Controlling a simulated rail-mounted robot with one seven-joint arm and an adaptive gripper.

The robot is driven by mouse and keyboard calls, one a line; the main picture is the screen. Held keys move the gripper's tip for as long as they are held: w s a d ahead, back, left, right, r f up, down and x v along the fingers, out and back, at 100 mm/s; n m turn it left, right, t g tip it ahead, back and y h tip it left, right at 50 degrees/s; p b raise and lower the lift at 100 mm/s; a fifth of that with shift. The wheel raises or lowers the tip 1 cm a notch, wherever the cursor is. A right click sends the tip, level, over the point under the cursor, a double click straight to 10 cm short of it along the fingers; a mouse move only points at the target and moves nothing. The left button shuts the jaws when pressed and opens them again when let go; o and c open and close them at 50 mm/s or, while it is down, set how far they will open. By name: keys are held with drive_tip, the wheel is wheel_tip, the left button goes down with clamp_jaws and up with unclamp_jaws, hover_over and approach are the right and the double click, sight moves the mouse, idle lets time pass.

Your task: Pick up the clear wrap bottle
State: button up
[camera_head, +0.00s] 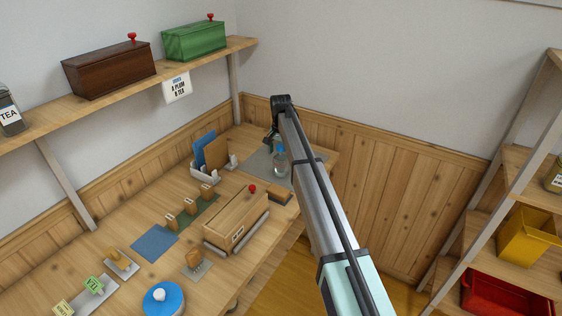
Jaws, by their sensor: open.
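A clear bottle (280,158) with a bluish tint stands on a grey mat (257,160) at the far right corner of the wooden table. My arm reaches out from the lower right, and its end is above and just behind the bottle. My gripper (271,140) is open next to the bottle's upper left side. The arm hides part of the gripper, and I cannot tell whether the fingers touch the bottle.
Left of the mat stands a white holder with blue and brown boards (210,156). A wooden box with a red knob (236,216) sits nearer. A shelf (195,66) with brown and green boxes hangs above. Shelving with yellow and red bins (528,235) stands right.

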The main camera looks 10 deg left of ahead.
drive_tip(key=shift+f, duration=1.25)
drive_tip(key=c, duration=1.5)
drive_tip(key=shift+r, duration=0.15)
